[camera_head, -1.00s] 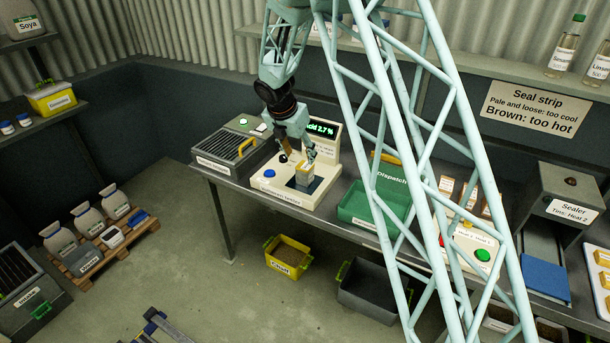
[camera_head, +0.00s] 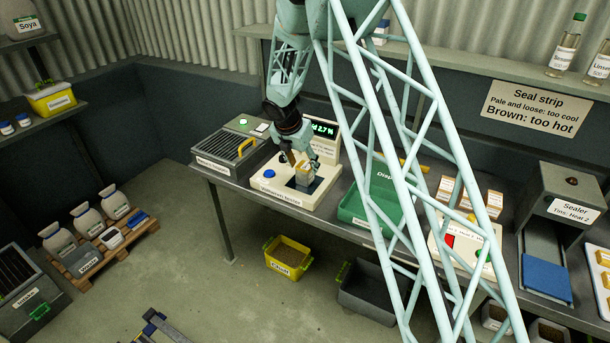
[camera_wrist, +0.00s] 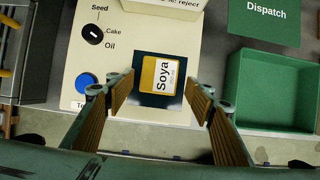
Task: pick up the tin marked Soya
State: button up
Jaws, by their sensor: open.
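The tin marked Soya (camera_wrist: 158,75) is yellow with a white label and stands on the dark square plate of the cream tester. It also shows in the head view (camera_head: 305,173), partly hidden by my gripper. My gripper (camera_wrist: 161,100) is open, its two ribbed brown fingers spread wide to the left and right of the tin in the wrist view. The fingers are apart from the tin. In the head view my gripper (camera_head: 297,163) is close above and beside the tin. How far the fingertips are above the plate is hard to tell.
The cream tester (camera_head: 268,187) has a blue button (camera_wrist: 87,82) and a Seed/Cake/Oil dial (camera_wrist: 93,34). A green Dispatch tray (camera_wrist: 270,90) is to its right. A grey machine with a grille (camera_head: 228,150) is to its left. Small boxes (camera_head: 470,195) stand farther right.

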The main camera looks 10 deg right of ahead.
jog(key=shift+b+x, duration=0.35)
jog(key=shift+x, duration=2.25)
jog(key=shift+w, duration=0.1)
jog(key=c, duration=1.2)
jog(key=shift+o, duration=0.2)
jog(key=shift+r, duration=0.2)
jog(key=shift+r+p, duration=0.4)
jog(key=shift+r, duration=1.3)
jog(key=s+r+b, duration=0.1)
jog(key=s+b, duration=0.1)
jog(key=s, duration=1.4)
jog(key=shift+d, duration=0.3)
